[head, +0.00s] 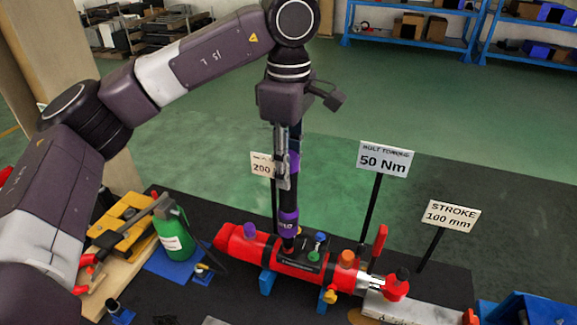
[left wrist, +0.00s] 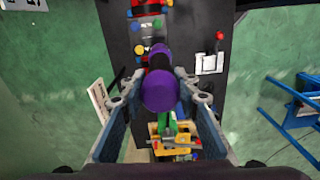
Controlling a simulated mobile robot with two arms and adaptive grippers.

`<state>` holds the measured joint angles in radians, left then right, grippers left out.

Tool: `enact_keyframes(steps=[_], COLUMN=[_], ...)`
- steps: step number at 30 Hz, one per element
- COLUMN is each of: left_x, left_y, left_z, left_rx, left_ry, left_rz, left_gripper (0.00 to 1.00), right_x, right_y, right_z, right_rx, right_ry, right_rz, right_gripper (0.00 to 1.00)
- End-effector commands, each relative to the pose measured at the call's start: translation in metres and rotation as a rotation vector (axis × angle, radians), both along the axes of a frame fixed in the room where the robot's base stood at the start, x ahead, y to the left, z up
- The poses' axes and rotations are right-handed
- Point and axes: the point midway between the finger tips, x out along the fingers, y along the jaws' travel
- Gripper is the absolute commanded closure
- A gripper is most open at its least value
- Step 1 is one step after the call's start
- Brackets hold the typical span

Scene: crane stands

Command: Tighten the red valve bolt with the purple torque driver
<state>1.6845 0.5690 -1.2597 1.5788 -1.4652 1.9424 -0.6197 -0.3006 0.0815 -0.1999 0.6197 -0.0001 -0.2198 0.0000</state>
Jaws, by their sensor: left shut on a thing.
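My left gripper (head: 282,170) is shut on the purple torque driver (head: 289,217), a black shaft with purple bands held upright. In the left wrist view the driver's purple end (left wrist: 160,90) sits between the two fingers. The driver's lower end meets the black valve block on top of the red cylinder (head: 240,245). The red valve bolt is not clearly visible; the driver's tip hides the spot beneath it, so I cannot tell if they touch. Blue and green bolts (head: 317,246) stand on the block to the right of the tip. My right gripper is not in view.
A green bottle (head: 173,235) stands on a blue mat left of the cylinder, near a yellow tool (head: 120,222). Signs on posts, including the 50 Nm sign (head: 385,160), rise behind the cylinder. A blue bin (head: 530,312) is at the lower right.

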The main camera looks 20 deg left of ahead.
Motion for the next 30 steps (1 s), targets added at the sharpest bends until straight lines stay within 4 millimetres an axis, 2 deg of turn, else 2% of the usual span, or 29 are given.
enact_keyframes(steps=[8,30], left_x=[0.0,0.0], left_y=[0.0,0.0], left_z=[0.001,-0.013], left_rx=[-0.001,-0.001], left_ry=[-0.004,-0.004], left_rz=[-0.002,-0.002], left_gripper=[1.0,1.0], right_x=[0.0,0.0], right_y=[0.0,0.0], right_z=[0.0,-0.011], right_rx=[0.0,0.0], right_ry=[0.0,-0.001], right_rz=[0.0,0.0], right_gripper=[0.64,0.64])
